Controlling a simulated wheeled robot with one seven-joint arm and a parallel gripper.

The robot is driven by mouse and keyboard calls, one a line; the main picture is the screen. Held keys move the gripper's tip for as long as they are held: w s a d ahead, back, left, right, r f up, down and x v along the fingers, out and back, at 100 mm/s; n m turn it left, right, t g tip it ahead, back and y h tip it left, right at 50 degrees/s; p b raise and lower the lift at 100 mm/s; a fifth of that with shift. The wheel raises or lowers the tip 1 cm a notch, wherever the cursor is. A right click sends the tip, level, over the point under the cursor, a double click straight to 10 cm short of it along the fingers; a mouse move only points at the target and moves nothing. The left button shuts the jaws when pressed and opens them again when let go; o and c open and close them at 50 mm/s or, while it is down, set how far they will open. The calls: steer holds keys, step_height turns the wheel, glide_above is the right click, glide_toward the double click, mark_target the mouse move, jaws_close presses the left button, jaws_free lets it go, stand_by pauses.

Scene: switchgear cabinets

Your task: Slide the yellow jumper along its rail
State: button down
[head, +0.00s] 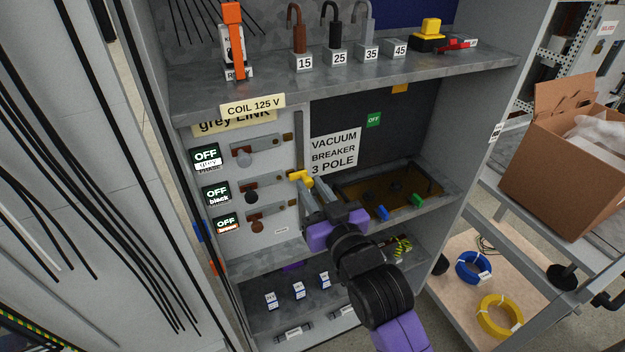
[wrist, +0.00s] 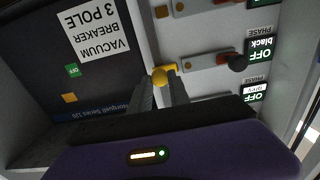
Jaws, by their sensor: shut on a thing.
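In the wrist view the jumper (wrist: 160,77) shows as a yellow knob at the fingertips. My gripper (head: 309,187) reaches up from the lower right and is shut on the jumper. The wrist view shows both grey fingers of my gripper (wrist: 160,87) close around it.
Link switches with OFF labels (head: 207,158) stand left of the jumper. The vacuum breaker sign (head: 335,151) is close on the right. A shelf (head: 350,88) with numbered hooks lies above. A brown tray (head: 345,187) with blue and green pieces is right of my gripper.

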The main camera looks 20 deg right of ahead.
step_height(320, 180, down, 18)
steer(key=b, duration=1)
steer(key=shift+f, duration=0.15)
steer(key=c, duration=1.3)
jaws_free()
steer(key=shift+f, duration=0.1)
steer(key=shift+o, duration=0.5)
steer(key=s, duration=0.7)
steer(key=shift+s, duration=0.4)
